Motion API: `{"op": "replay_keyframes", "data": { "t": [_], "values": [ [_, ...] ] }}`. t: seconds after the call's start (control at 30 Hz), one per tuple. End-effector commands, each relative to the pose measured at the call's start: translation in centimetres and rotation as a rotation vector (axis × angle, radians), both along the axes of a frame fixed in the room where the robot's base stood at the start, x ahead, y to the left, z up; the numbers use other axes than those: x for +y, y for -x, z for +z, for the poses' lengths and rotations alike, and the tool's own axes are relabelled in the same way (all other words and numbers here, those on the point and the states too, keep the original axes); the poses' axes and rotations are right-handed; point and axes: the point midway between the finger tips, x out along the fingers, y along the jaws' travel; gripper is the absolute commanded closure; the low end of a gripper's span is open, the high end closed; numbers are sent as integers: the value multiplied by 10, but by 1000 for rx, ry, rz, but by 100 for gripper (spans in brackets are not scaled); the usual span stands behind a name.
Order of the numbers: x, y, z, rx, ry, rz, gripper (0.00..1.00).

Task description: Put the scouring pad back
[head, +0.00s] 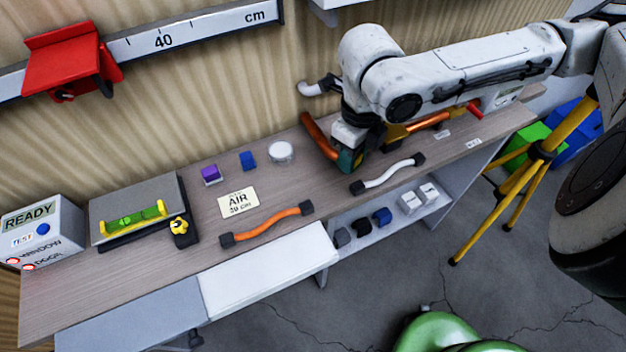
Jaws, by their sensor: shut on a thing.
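My gripper (350,152) points down over the back right part of the workbench, seen from the side and partly dark. It is shut on a small green-teal piece with a yellowish edge, which looks like the scouring pad (347,161). The fingers hide part of the pad. The pad is close to the bench top (300,180); I cannot tell whether it touches. An orange hose (318,135) lies just left of the gripper, and a white hose (388,174) with black ends lies to its front right.
Left on the bench are a purple block (211,175), a blue block (248,160), a round white dish (281,152), an AIR card (238,203), an orange hose (267,224) and a READY box (42,229). A yellow tripod (530,165) stands right. Bare bench lies around the card.

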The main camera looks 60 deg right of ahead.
Motion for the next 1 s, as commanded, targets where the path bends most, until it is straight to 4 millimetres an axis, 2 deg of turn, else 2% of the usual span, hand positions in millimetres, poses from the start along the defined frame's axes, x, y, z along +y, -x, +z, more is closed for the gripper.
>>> {"op": "replay_keyframes", "data": {
  "t": [0.03,0.13,0.2,0.5,0.77,1.0],
  "values": [
    [1,-8,-10,-2,1,3,99],
    [4,-24,-8,0,-2,2,99],
    [6,-37,-14,0,-3,2,99],
    [10,-72,-59,0,-3,-1,99],
    [11,-82,-73,0,-2,0,99],
    [11,-83,-103,0,-2,-2,99]
  ]
}}
